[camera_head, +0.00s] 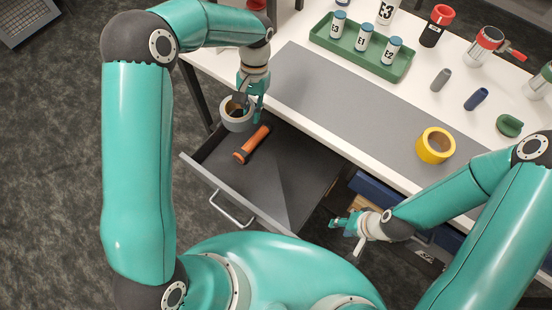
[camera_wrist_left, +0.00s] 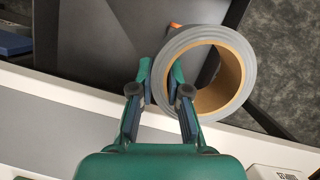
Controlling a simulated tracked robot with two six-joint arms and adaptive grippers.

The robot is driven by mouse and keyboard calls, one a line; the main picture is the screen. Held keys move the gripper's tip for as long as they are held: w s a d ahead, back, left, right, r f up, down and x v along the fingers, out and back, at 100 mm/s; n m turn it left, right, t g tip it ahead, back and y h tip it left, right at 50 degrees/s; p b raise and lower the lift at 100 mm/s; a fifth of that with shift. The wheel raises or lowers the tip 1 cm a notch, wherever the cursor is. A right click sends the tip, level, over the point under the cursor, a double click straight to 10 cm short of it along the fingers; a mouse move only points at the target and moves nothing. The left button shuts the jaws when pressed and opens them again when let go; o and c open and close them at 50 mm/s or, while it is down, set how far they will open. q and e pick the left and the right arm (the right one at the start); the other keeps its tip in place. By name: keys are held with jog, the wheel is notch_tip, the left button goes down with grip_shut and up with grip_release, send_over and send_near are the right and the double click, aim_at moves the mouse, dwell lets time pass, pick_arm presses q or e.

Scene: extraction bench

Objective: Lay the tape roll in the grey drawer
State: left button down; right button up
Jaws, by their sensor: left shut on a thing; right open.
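A grey tape roll (camera_head: 226,122) with a brown core hangs from my left gripper (camera_head: 249,96), above the back left corner of the open grey drawer (camera_head: 279,188). In the left wrist view the roll (camera_wrist_left: 238,50) sits to the right of centre, and the left gripper (camera_wrist_left: 161,78) is shut on its wall, one finger outside and one at the hole. An orange and black torch-like tool (camera_head: 252,145) lies in the drawer. My right gripper (camera_head: 345,226) is open and empty, right of the drawer.
A yellow ring-shaped roll (camera_head: 436,157) rests on the grey mat (camera_head: 330,100). A green tray (camera_head: 345,58) holds several labelled jars. Cups and small cylinders stand at the right of the bench. The drawer's middle and right floor is clear.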

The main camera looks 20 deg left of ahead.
pick_arm(q)
jog(key=s+d+f+m+t+y+b, duration=0.1)
jog(key=s+d+m+y+b, duration=0.2)
jog(key=m+b, duration=0.6)
jog(key=m+t+b, duration=0.3)
jog(key=m+b, duration=0.4)
jog(key=m, duration=0.3)
send_over(264, 176)
jog(key=d, duration=0.1)
jog(key=shift+g, duration=0.3)
notch_tip(264, 176, down, 20)
jog(key=b, duration=0.4)
jog(key=shift+d+r, duration=0.1)
jog(key=shift+r, duration=0.05)
jog(key=c, duration=1.1)
grip_release()
jog(key=shift+c, duration=0.2)
